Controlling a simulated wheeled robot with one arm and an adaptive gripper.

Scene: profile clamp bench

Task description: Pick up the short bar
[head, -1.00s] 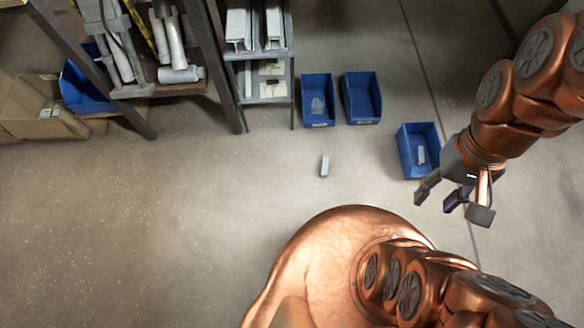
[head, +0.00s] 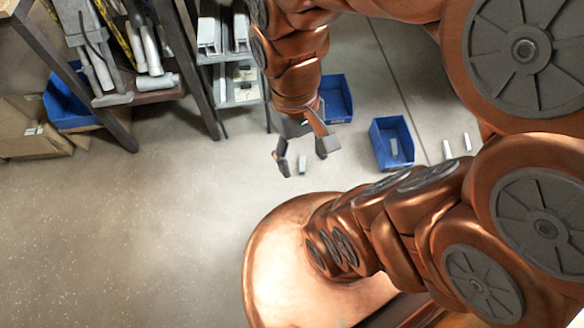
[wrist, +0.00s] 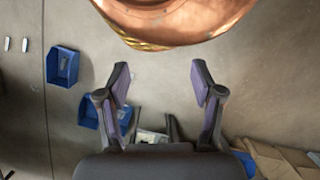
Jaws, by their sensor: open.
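A small pale grey bar (head: 302,165) stands or lies on the concrete floor in the head view, just in front of my base; I cannot tell its pose exactly. My gripper (head: 306,153) points down over it, with its two fingers apart on either side of the bar in the picture. I cannot tell the height between fingertips and bar. In the wrist view my gripper (wrist: 161,83) is open and empty, with bare floor between the fingers; I cannot make out that bar there.
A blue bin (head: 378,150) holds a similar bar (head: 394,147). Two more pale bars (head: 447,150) lie on the floor right of it. Another blue bin (head: 338,100) stands behind my gripper. Metal shelving (head: 238,90) rises at the back; floor at left is clear.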

